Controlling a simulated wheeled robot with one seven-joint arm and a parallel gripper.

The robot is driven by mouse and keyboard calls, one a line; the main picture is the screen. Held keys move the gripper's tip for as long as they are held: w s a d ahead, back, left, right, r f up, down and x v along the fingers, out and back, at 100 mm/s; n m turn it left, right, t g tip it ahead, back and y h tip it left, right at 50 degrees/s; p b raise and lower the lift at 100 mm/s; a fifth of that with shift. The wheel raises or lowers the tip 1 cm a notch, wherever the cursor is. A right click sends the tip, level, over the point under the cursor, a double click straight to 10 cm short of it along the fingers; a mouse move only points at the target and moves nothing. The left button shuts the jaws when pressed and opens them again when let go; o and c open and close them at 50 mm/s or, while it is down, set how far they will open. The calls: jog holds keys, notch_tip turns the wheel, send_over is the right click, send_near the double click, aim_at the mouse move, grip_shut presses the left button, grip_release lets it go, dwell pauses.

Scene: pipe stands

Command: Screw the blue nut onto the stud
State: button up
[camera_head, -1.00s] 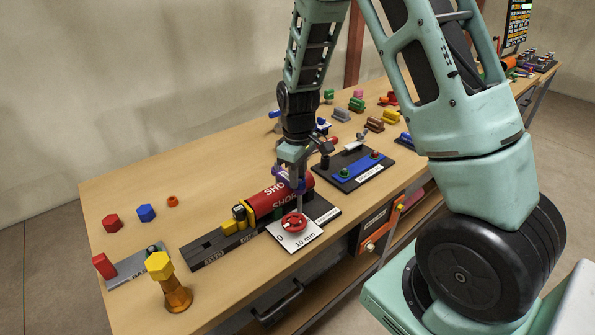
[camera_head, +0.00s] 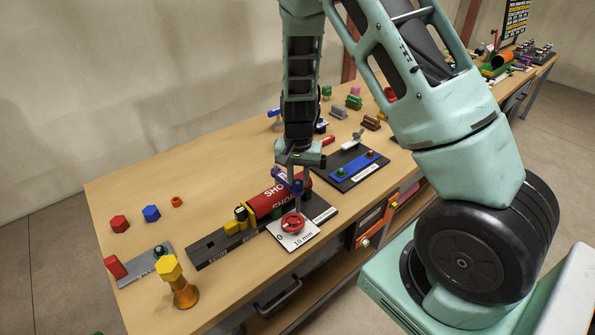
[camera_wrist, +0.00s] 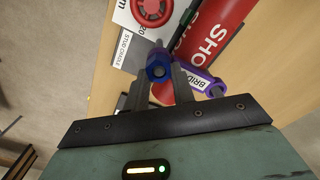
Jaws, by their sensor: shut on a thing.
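My gripper (camera_wrist: 162,78) is shut on a blue nut (camera_wrist: 158,66), held between its two fingertips. In the head view the nut (camera_head: 297,187) is small and partly covered, with my gripper just above it. A grey upright stud (camera_head: 297,203) shows below the nut, next to the red handwheel. Its tip (camera_wrist: 158,44) shows just past the nut in the wrist view. The nut looks in line with the stud; I cannot tell how far it is threaded.
A purple piece (camera_wrist: 200,80) with a label is close beside my right finger. A red handwheel (camera_head: 293,223), a red cylinder (camera_head: 266,201) and a dark board with a blue strip (camera_head: 352,164) crowd the spot. Loose hexagonal pieces (camera_head: 151,213) lie at left.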

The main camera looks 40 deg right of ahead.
jog(key=shift+r+m, duration=0.1)
jog(key=shift+m, duration=0.4)
jog(key=o, duration=1.1)
jog(key=shift+c, duration=0.2)
jog(key=shift+m, duration=0.3)
jog(key=shift+s+a, duration=0.2)
jog(key=shift+s, duration=0.05)
